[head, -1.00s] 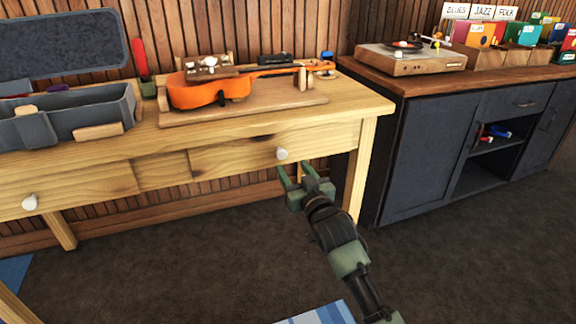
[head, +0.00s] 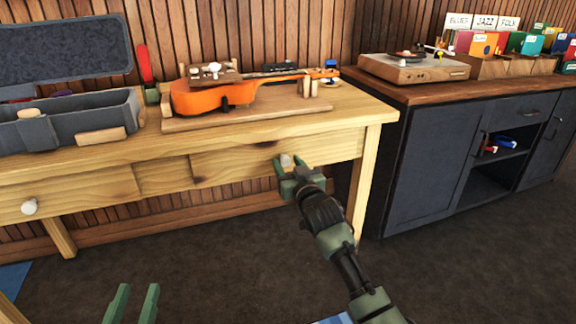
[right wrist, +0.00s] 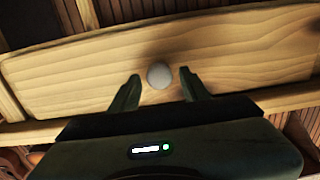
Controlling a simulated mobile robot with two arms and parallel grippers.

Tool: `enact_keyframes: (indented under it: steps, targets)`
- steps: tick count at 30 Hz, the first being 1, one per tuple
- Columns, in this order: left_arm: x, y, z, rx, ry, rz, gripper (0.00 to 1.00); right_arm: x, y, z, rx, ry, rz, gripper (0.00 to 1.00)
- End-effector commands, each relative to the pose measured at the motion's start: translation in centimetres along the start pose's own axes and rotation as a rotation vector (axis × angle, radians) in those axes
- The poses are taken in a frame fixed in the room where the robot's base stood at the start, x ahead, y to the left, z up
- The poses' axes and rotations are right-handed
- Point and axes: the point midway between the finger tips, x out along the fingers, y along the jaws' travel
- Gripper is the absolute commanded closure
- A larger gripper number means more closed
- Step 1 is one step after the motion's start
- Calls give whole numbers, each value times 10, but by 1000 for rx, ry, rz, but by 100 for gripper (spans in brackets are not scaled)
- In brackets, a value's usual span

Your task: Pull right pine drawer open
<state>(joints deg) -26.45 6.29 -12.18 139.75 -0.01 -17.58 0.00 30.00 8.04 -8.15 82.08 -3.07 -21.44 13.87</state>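The right pine drawer (head: 235,163) is in the front of the pine table, with a pale round knob (head: 286,160). The drawer front looks flush with the table frame. My right gripper (head: 288,169) is open at the knob. In the right wrist view, the knob (right wrist: 159,76) lies between the two spread fingertips (right wrist: 160,77), with a gap on each side. The drawer front (right wrist: 230,50) fills the area behind it. My left gripper (head: 134,292) is open and empty, low at the bottom edge of the head view, away from the table.
An orange ukulele (head: 205,98) rests on a wooden board on the table. An open grey case (head: 60,125) stands to its left. The left drawer has its own knob (head: 30,206). A dark cabinet (head: 432,160) with a turntable (head: 412,68) stands at right.

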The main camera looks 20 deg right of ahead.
Motion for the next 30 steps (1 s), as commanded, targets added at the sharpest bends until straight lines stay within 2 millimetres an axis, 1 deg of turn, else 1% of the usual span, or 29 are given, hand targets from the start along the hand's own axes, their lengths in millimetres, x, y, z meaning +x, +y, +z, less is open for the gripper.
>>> enact_keyframes:
  steps: [1, 4, 5, 30]
  targets:
    - [0, 0, 0, 0, 0, 0, 64, 0, 0, 0, 0, 0, 0, 71]
    - [0, 0, 0, 0, -1, 0, 64, 0, 0, 0, 0, 0, 0, 99]
    - [0, 0, 0, 0, -1, 0, 64, 0, 0, 0, 0, 0, 0, 100]
    - [0, 0, 0, 0, -1, 0, 64, 0, 0, 1, 0, -1, 0, 100]
